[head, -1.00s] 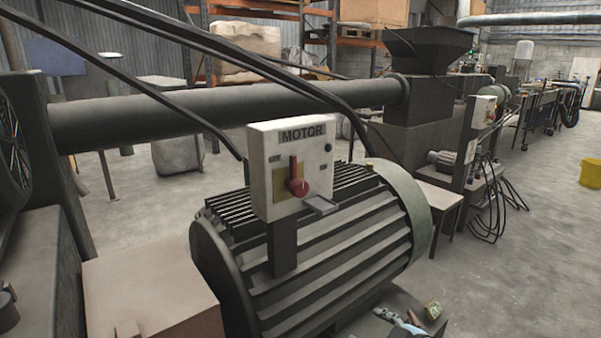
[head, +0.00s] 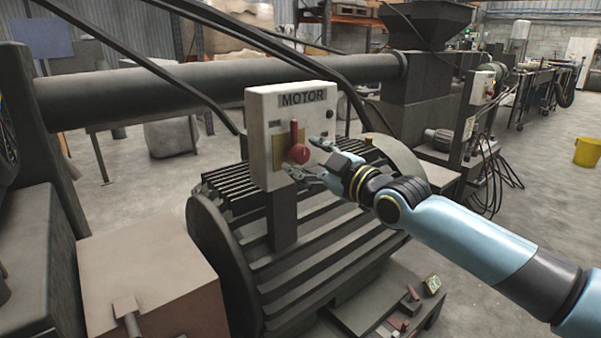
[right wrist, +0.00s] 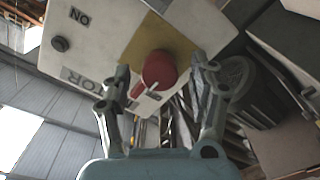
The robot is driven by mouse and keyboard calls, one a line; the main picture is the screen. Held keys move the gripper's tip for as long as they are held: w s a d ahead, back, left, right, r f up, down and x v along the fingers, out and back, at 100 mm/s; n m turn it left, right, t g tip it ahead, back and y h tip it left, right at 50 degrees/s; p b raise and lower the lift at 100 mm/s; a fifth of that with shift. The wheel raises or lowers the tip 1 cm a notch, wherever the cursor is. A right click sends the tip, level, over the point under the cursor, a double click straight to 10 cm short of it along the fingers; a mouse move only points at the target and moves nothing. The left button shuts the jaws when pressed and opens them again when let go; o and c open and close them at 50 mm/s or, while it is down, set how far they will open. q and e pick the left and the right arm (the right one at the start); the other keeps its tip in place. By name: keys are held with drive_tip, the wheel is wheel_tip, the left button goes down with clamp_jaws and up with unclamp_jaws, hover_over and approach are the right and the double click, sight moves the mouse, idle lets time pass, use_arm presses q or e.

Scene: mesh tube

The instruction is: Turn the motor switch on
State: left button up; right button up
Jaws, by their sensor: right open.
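The motor switch is a red rotary knob (head: 299,154) with a red lever pointing up, on a yellow plate. It sits on a white control box (head: 262,140) marked MOTOR. My right gripper (head: 306,157) is open in front of the box, close to the knob's right side. In the right wrist view, the red knob (right wrist: 159,70) shows between the two spread fingers (right wrist: 160,85), and an ON label is on the box face. I cannot tell whether a finger touches the knob. My left gripper is not in view.
The box stands on a post above a large ribbed motor (head: 330,260). A dark pipe (head: 190,92) runs behind it to a hopper (head: 425,25). A yellow bucket (head: 588,152) stands on open floor at the right.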

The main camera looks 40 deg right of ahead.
drive_tip(key=shift+w+a+b, duration=0.1)
drive_tip(key=shift+w+b, duration=0.3)
drive_tip(key=shift+w, duration=0.7)
drive_tip(key=shift+c, duration=0.2)
drive_tip(key=c, duration=1.2)
drive_tip(key=shift+o, duration=0.2)
